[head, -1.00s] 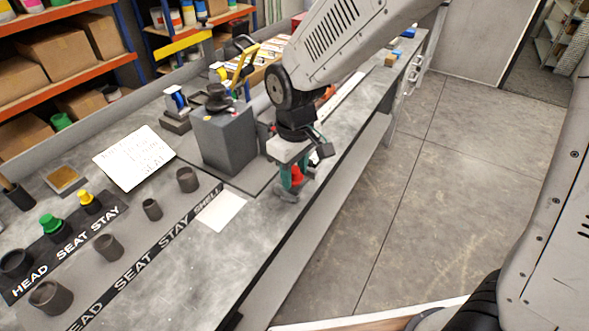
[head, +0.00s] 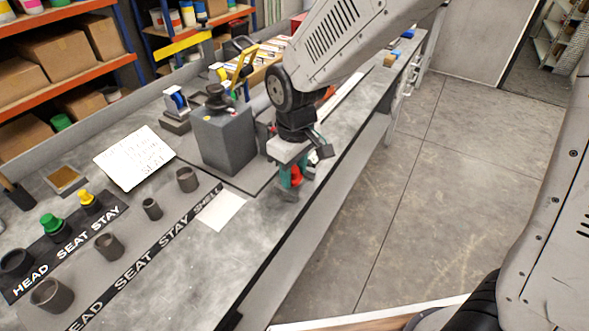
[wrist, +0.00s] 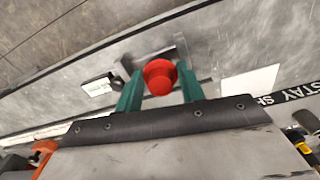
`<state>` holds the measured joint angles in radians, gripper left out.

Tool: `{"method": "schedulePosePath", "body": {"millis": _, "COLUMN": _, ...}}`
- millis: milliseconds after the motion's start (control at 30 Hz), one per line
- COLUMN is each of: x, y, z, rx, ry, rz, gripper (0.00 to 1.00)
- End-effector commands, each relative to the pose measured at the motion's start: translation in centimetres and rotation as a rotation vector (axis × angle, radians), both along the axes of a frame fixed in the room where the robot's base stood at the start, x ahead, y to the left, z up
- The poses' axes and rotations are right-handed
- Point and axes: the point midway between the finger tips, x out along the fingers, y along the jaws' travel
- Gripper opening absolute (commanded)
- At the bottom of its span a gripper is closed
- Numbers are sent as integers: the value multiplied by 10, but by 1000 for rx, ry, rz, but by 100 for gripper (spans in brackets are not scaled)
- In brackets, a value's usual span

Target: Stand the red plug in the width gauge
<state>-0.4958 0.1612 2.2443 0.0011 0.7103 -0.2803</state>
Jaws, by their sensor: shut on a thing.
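My gripper (head: 291,178) is low over the bench near its front edge, its green fingers on either side of the red plug (wrist: 159,76). The plug is seen end-on between the fingers in the wrist view, and part of it shows red in the head view (head: 296,177). A small grey metal piece (wrist: 181,47), which looks like the width gauge, stands close beside and below the plug. My gripper and the plug hide much of it, so I cannot tell whether the plug touches it or sits within it.
A tall grey block (head: 224,145) stands left of my gripper. A green plug (head: 51,222) and a yellow plug (head: 86,197) stand on a labelled strip at the left, near several dark cups. A white card (head: 221,210) lies flat nearby. Open floor (head: 430,190) is at the right.

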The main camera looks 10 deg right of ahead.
Motion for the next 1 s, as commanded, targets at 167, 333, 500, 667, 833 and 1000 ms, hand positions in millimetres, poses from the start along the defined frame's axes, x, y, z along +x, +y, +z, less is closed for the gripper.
{"method": "schedulePosePath", "body": {"millis": 167, "x": -10, "y": -8, "z": -14, "rx": -22, "ry": 33, "rz": 3, "gripper": 17}}
{"method": "schedulePosePath", "body": {"millis": 333, "x": -11, "y": -8, "z": -14, "rx": -22, "ry": 33, "rz": 4, "gripper": 17}}
{"method": "schedulePosePath", "body": {"millis": 500, "x": -11, "y": -8, "z": -14, "rx": -22, "ry": 33, "rz": 4, "gripper": 17}}
{"method": "schedulePosePath", "body": {"millis": 667, "x": -10, "y": -8, "z": -14, "rx": -22, "ry": 33, "rz": 4, "gripper": 17}}
{"method": "schedulePosePath", "body": {"millis": 833, "x": -10, "y": -8, "z": -14, "rx": -22, "ry": 33, "rz": 4, "gripper": 17}}
{"method": "schedulePosePath", "body": {"millis": 1000, "x": -11, "y": -6, "z": -14, "rx": -22, "ry": 33, "rz": 5, "gripper": 64}}
